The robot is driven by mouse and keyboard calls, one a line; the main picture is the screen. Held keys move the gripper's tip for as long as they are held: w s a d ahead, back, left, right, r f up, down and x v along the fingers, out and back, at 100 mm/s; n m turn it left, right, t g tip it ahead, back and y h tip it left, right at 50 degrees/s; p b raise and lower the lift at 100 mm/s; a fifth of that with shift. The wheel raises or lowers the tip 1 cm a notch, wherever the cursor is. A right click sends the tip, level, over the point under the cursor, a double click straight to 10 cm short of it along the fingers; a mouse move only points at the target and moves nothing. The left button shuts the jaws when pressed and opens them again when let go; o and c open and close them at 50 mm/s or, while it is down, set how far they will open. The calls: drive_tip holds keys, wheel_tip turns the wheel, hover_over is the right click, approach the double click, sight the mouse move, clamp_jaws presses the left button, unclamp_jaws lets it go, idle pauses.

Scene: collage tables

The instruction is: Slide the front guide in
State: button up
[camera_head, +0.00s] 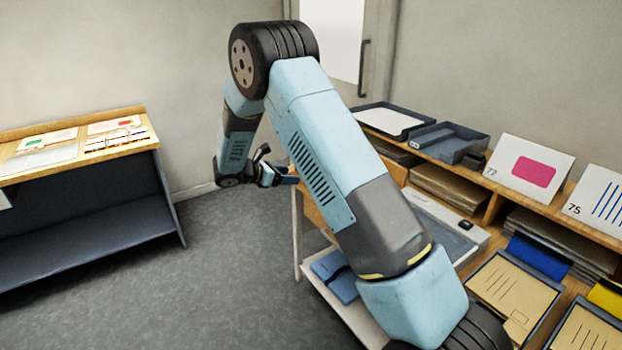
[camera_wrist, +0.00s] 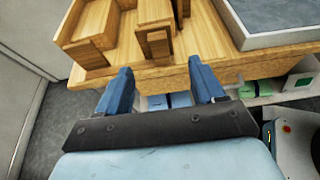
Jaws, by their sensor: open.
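My gripper (camera_wrist: 160,80) is open and empty, with its two blue fingers apart at the table's front edge. Just beyond the fingers, in the wrist view, a small wooden upright piece (camera_wrist: 155,43) stands on the table; it may be the front guide, but I cannot tell for sure. In the head view my gripper (camera_head: 272,176) is beside the work table, and my arm hides most of the wooden parts.
A grey-topped tray (camera_wrist: 270,18) is at the right of the wooden parts. Blue and green items sit on a shelf below. In the head view, a shelf unit with trays (camera_head: 448,141) and cards (camera_head: 528,168) runs along the right. A side table (camera_head: 140,146) stands left, with clear floor between.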

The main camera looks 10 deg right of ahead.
drive_tip(key=x, duration=1.3)
drive_tip(key=shift+w+d+f, duration=0.2)
drive_tip(key=shift+w+f, duration=0.1)
drive_tip(key=shift+w, duration=0.05)
clamp_jaws()
